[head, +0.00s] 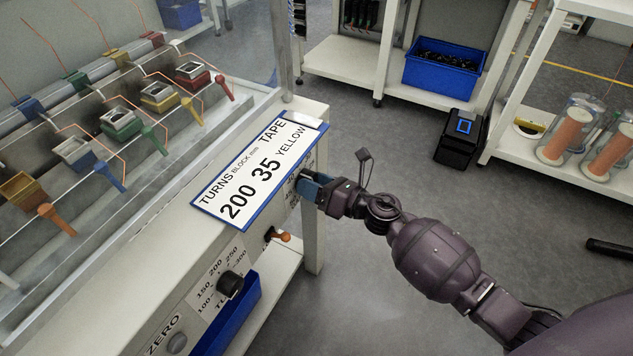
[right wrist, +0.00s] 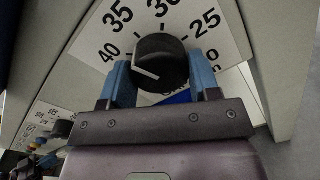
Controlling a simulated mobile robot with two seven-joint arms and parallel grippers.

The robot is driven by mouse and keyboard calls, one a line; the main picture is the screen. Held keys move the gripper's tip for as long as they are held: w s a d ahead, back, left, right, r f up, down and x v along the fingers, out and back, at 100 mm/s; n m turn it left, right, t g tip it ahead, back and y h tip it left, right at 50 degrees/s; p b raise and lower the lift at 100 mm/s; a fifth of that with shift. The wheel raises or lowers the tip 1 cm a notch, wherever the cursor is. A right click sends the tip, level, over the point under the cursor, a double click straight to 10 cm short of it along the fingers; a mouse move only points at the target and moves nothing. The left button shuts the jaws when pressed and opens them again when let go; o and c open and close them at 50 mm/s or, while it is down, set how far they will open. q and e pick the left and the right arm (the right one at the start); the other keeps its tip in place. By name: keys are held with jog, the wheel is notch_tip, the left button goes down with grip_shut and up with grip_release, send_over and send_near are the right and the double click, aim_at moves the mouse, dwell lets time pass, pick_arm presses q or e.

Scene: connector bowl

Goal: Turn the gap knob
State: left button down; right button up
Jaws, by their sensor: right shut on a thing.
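The gap knob (right wrist: 160,62) is a round black knob with a white line on the lower left of its face, on the side of the 40. Its white dial plate (right wrist: 92,40) shows 40, 35, 30 and 25. My right gripper (right wrist: 161,75) is shut on the knob, one blue finger on each side. In the head view my right gripper (head: 312,188) is at the machine's front panel and hides the knob. A sign card (head: 262,170) on the machine reads turns 200, block mm 35, tape yellow. My left gripper is out of view.
A blue bin (head: 228,318) sits below. Coloured clamps with wires stand at left.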

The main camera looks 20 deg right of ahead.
pick_arm(q)
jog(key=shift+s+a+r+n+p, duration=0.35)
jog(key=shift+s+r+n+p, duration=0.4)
jog(key=shift+p, duration=1.55)
pick_arm(e)
jog(key=shift+r+m, duration=0.1)
jog(key=shift+m, duration=5.7)
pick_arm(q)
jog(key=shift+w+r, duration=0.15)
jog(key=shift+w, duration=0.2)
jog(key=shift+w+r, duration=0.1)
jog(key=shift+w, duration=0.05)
pick_arm(e)
jog(key=o, duration=0.9)
pick_arm(q)
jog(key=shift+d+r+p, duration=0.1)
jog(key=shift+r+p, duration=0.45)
jog(key=shift+p, duration=0.2)
pick_arm(e)
jog(key=shift+v, duration=5.4)
